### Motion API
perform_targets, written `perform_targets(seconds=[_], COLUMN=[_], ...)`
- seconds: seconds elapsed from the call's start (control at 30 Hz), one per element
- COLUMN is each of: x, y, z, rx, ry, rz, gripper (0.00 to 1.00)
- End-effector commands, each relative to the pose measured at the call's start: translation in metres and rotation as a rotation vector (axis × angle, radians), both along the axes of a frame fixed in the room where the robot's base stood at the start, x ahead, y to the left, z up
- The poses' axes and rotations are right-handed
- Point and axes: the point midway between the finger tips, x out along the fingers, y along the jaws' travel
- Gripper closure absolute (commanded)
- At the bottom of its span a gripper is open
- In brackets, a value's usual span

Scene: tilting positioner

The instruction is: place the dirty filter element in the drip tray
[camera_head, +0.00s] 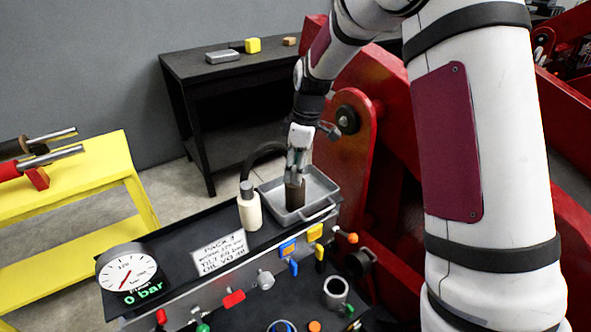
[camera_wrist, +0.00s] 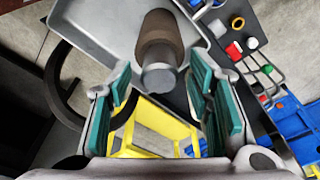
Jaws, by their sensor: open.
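The dirty filter element (camera_head: 294,195) is a brown cylinder with a grey end cap. It stands about upright inside the grey drip tray (camera_head: 325,186) and appears to rest on its floor. In the wrist view the filter element (camera_wrist: 160,38) shows its grey cap towards me, with the tray (camera_wrist: 100,22) behind it. My gripper (camera_head: 296,174) is just above the element in the head view. In the wrist view my gripper's teal-padded fingers (camera_wrist: 163,84) are apart, with the cap between and just beyond the tips. I see no finger contact. The element's base is partly hidden.
A white bottle (camera_head: 249,207) and a black hose (camera_head: 262,152) stand close left of the tray. A gauge (camera_head: 127,272) and a panel with coloured valves lie in front. Red machinery (camera_head: 338,150) rises close on the right. A black table (camera_head: 190,75) stands behind.

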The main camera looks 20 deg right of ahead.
Motion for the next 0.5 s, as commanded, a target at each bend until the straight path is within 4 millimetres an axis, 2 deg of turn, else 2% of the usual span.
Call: perform_targets(seconds=[0.3, 0.5], x=[-0.003, -0.005], y=[-0.009, -0.013], z=[0.062, 0.095], rx=[-0.001, 0.0], ry=[-0.006, -0.003], rz=[-0.002, 0.0], gripper=[0.53, 0.53])
